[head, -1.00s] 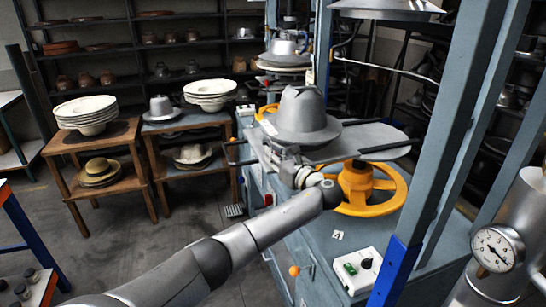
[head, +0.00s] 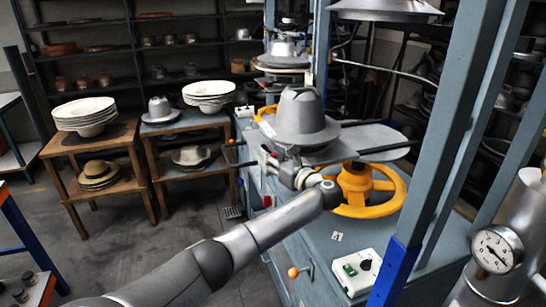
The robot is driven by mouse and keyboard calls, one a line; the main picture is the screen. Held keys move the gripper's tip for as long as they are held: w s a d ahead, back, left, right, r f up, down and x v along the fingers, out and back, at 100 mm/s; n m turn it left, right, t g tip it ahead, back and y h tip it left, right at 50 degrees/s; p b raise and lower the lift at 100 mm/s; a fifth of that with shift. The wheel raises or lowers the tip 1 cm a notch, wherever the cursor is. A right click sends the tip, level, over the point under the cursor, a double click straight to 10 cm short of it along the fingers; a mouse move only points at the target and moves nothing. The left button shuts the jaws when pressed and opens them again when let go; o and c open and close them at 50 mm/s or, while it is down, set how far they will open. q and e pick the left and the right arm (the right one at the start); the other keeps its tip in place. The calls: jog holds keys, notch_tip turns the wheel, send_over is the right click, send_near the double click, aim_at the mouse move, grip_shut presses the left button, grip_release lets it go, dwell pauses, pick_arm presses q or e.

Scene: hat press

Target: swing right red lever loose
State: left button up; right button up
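A grey metal hat form (head: 303,118) stands on a flat grey plate (head: 375,139) at the press. My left arm reaches in from the lower left. My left gripper (head: 268,154) is at the near left edge of that plate, just below the hat form's brim. A small red part shows close to its fingertips. I cannot tell whether this is the red lever's end or whether the fingers touch it. The finger gap is too small and too covered to read. My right gripper is not in view.
A yellow handwheel (head: 370,190) is right behind my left wrist. A control box (head: 357,270) with a green button sits on the press bed. A blue-grey post (head: 440,150) and a pressure gauge (head: 497,249) stand at right. Wooden tables (head: 95,165) with stacked hats are at left.

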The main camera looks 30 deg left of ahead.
pick_arm(q)
jog(key=v, duration=1.2)
notch_tip(320, 180, down, 25)
jog(key=s+h, duration=0.1)
jog(key=h, duration=0.4)
jog(key=s+f+n+g+h, duration=0.1)
jog(key=s+f+h, duration=0.1)
jog(key=s+f, duration=0.35)
jog(key=s+f+n+g+h+b, duration=0.1)
jog(key=s+f+n, duration=0.1)
jog(key=f, duration=0.7)
jog(key=s+f+n+g+h, duration=0.15)
jog(key=s+f, duration=0.25)
jog(key=f, duration=0.4)
jog(key=s+d+f+n+g+h, duration=0.25)
jog(key=s+f+n+h, duration=0.3)
jog(key=s+f, duration=1.25)
jog(key=s+f+n, duration=0.1)
jog(key=s+n, duration=0.2)
jog(key=s, duration=0.6)
jog(key=s+d+f+n+h+b, duration=0.1)
jog(key=s+n, duration=0.3)
jog(key=s, duration=0.5)
jog(key=s+d+f+n, duration=0.1)
jog(key=s+f+n, duration=0.2)
jog(key=s, duration=0.6)
jog(key=shift+n+g, duration=0.3)
jog(key=shift+f, duration=0.1)
